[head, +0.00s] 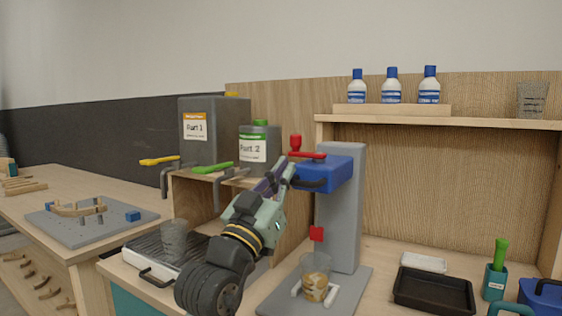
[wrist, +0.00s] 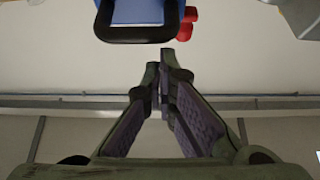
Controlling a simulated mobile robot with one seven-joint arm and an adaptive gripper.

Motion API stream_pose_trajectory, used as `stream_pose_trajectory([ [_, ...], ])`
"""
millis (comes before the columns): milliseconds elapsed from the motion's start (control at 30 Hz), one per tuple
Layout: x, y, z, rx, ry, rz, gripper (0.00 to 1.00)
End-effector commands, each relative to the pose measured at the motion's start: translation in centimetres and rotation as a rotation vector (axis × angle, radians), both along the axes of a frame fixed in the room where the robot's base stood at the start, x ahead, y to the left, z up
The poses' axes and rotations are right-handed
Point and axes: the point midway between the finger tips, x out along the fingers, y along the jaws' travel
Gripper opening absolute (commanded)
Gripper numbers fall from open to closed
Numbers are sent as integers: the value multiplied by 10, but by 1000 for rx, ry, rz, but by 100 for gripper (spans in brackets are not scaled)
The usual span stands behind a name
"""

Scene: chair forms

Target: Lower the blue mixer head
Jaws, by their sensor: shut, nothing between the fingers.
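The blue mixer head (head: 328,172) sits high on a grey column (head: 342,225) in the head view, with a red lever and knob (head: 296,146) at its top left. A dark handle loop sticks out from its front. In the wrist view the blue head (wrist: 138,12) and the dark handle (wrist: 137,36) show at the top edge, just beyond my fingertips. My gripper (head: 283,172) is shut and empty, with its tips close to the handle; I cannot tell whether they touch. A cup with tan contents (head: 315,283) stands on the mixer base (head: 345,288) below the head.
Grey containers, Part 1 (head: 212,150) and Part 2 (head: 258,158), stand on a wooden stand to the left. A clear cup (head: 174,240) stands on a drip tray. A black tray (head: 433,291) lies right of the base. Several white bottles (head: 391,86) stand on the shelf.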

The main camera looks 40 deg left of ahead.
Motion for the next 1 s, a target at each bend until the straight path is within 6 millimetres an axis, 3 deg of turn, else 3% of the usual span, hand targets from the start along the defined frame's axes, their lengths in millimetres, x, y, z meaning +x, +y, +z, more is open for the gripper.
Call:
stream_pose_trajectory([
  [433, 0, 0, -9, -1, 0, -1, 0],
  [1000, 2, 0, -123, -4, 3, -3, 0],
])
